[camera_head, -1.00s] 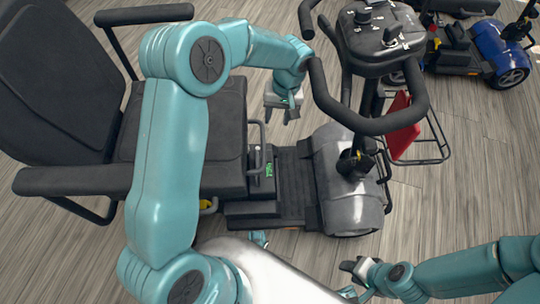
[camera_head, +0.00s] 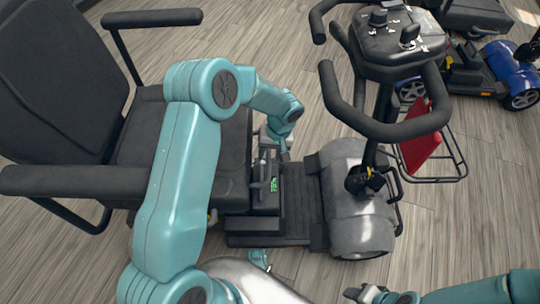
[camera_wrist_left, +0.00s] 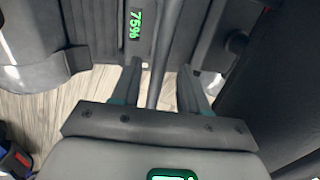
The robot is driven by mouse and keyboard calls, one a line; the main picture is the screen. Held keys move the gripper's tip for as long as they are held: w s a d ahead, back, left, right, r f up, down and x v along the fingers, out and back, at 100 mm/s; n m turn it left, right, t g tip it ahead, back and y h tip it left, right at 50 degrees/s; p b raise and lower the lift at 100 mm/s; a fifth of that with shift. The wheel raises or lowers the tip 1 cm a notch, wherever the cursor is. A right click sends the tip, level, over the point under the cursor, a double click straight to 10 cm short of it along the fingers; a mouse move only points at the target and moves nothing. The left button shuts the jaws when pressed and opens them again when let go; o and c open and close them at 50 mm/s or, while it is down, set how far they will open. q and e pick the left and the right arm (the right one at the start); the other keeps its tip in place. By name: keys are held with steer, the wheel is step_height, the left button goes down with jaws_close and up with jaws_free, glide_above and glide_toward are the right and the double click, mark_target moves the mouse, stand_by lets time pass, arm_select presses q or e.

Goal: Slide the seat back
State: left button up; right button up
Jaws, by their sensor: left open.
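The black scooter seat (camera_head: 185,135) is at the left of the head view, with its backrest (camera_head: 50,80) tilted at the far left. A grey bar-shaped lever (camera_head: 262,165) stands beside the seat's front edge, near a green 75% display (camera_head: 274,184). My left gripper (camera_head: 284,153) is low beside this lever; my arm hides part of the seat. In the left wrist view, the open fingers of the left gripper (camera_wrist_left: 160,75) lie on either side of a grey bar (camera_wrist_left: 166,55), not visibly closed on it. My right gripper (camera_head: 362,294) is at the bottom edge, partly cut off.
The tiller with its black handlebar (camera_head: 380,130) and the grey front cover (camera_head: 352,215) stand to the right of the gripper. Armrests (camera_head: 75,182) flank the seat. A red-backed basket (camera_head: 420,140) and a blue scooter (camera_head: 510,65) are farther right.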

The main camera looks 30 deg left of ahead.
arm_select(q)
steer(key=shift+f, duration=0.3)
jaws_close()
steer(key=s+a+b, duration=0.2)
steer(key=s+a, duration=0.4)
steer(key=a, duration=0.2)
steer(key=shift+a, duration=0.35)
jaws_free()
steer(key=shift+a, duration=0.1)
